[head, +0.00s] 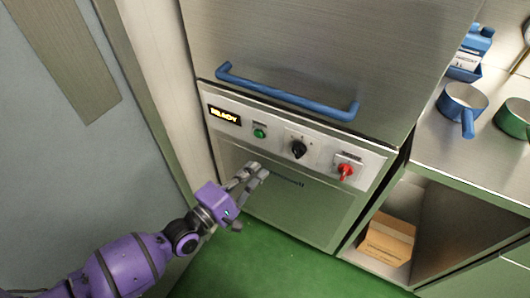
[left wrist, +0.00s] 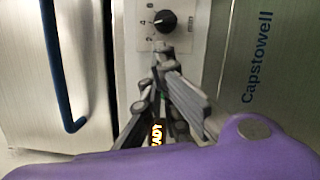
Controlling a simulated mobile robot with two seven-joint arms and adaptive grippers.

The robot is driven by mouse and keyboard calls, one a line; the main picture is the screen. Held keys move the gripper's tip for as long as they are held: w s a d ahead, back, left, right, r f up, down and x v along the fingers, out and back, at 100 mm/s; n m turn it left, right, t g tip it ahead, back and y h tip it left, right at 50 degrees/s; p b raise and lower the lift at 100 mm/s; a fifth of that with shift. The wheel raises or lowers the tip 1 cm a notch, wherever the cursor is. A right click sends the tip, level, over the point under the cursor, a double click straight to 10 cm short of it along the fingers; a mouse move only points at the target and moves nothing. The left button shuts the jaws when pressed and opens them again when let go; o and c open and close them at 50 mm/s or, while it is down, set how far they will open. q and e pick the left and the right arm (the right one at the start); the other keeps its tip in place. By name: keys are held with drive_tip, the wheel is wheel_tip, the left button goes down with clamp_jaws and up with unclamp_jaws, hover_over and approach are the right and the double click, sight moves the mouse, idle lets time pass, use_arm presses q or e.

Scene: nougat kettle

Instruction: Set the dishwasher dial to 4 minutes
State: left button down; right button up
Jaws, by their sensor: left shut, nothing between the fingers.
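The dishwasher's control panel (head: 324,153) runs across the machine below the blue handle. The dial is a black knob (head: 298,149) on a light plate, between a green button (head: 259,131) and a red switch (head: 345,170). My right gripper is not in view.
A blue handle (head: 285,95) sticks out above the panel. A display (head: 224,115) reads READY.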

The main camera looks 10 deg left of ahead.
use_arm(q)
approach(288, 139)
drive_tip(key=x, duration=0.4)
drive_tip(key=shift+w+d+p, duration=0.25)
drive_tip(key=shift+w+p, duration=0.1)
drive_tip(key=shift+w, duration=0.1)
